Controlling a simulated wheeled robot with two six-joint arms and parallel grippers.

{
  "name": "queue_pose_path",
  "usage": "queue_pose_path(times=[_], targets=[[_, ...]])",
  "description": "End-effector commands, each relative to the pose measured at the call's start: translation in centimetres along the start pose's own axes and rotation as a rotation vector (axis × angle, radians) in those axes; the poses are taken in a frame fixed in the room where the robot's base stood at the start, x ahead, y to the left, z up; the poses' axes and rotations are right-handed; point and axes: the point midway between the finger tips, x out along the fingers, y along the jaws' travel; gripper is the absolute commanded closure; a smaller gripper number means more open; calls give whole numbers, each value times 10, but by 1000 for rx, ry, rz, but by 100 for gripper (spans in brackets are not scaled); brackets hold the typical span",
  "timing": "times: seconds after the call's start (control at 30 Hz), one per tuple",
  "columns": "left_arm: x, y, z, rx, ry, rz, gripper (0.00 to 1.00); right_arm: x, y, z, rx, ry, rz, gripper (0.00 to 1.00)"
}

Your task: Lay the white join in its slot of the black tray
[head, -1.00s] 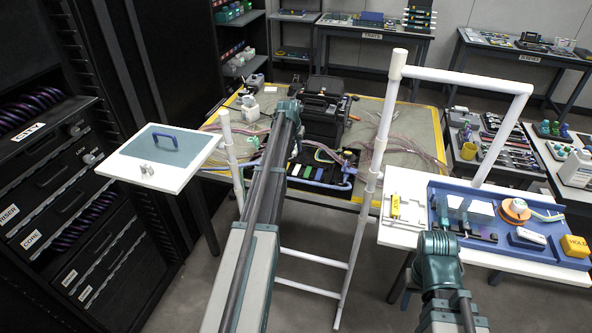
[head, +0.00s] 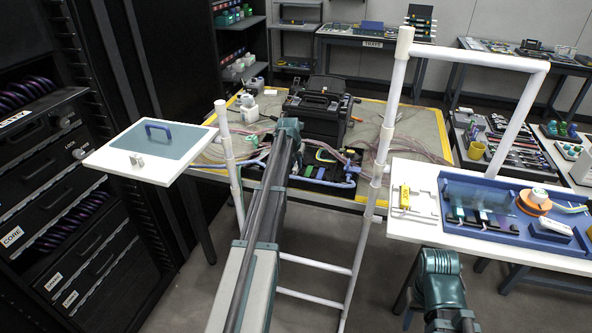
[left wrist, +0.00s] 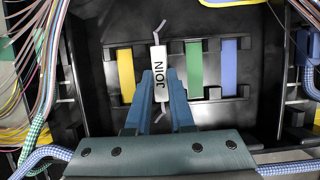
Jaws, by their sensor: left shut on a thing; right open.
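The white join (left wrist: 159,72), lettered JOIN, stands upright in the left wrist view with a thin grey end sticking out above and below. My left gripper (left wrist: 160,88) is shut on its lower part. The black tray (left wrist: 222,118) is behind it, with a yellow strip (left wrist: 126,75), a green strip (left wrist: 194,70) and a blue strip (left wrist: 229,68). The join is between yellow and green; I cannot tell whether it touches the slot floor. In the head view the left arm reaches over the tray (head: 318,185), and the join is hidden. My right gripper is not in view.
A black machine (head: 318,110) stands behind the tray on the yellow-edged table. Loose fibres (head: 400,150) and cables lie on both sides. White pipe frames (head: 385,150) rise in front. A side table at right holds a blue tray (head: 545,240); a white board (head: 150,150) stands at left.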

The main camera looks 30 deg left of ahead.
Motion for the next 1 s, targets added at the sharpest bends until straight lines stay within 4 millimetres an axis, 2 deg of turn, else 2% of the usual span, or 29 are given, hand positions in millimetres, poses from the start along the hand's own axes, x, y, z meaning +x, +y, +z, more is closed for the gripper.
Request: queue_pose_path(times=[0.03,0.4,0.43,0.57,0.6,1.0], targets=[[5,0,-2,0,0,0,100,5,0,0,0,0,0,50],[6,0,-3,0,0,0,100,7,-1,0,0,0,0,50],[5,0,-2,0,0,0,75,6,0,0,0,0,0,50],[5,0,-2,0,0,0,52,5,0,0,0,0,0,50],[5,0,-2,0,0,0,49,5,0,0,0,0,0,50],[2,0,-1,0,0,0,49,2,0,0,0,0,0,50]])
